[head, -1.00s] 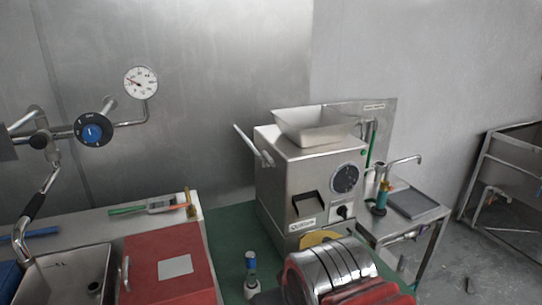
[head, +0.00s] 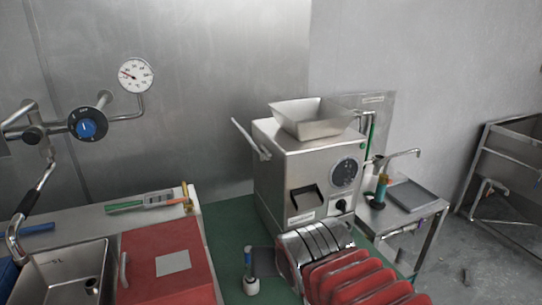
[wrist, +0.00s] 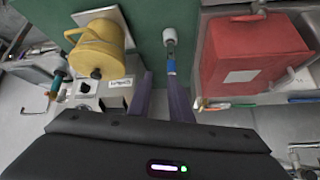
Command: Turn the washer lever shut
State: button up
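I cannot say for sure which part is the washer lever. In the head view my arm hides part of the front.
The steel grinder (head: 300,172) is between the green table's middle and the stand. A yellow jug (wrist: 95,50) sits before it. A red box (head: 165,262) and sink (head: 62,275) are left. A wall valve (head: 86,128) is far left.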

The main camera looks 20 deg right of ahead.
jog(key=w+d+r+m+t+h, duration=0.2)
jog(key=w+d+r+m+t, duration=0.15)
jog(key=w+d+m, duration=0.55)
jog(key=m+t+y, duration=0.3)
jog(key=m+t, duration=0.1)
jog(key=t, duration=0.3)
send_near(270, 153)
jog(key=shift+s+a+f, duration=0.1)
jog(key=shift+s+f, duration=0.05)
jog(key=shift+s, duration=0.75)
jog(key=shift+s+a+f, duration=0.1)
jog(key=shift+s, duration=0.75)
jog(key=w, duration=1.3)
jog(key=shift+w+d, duration=0.3)
jog(key=shift+w, duration=0.1)
jog(key=shift+c, duration=0.6)
grip_shut()
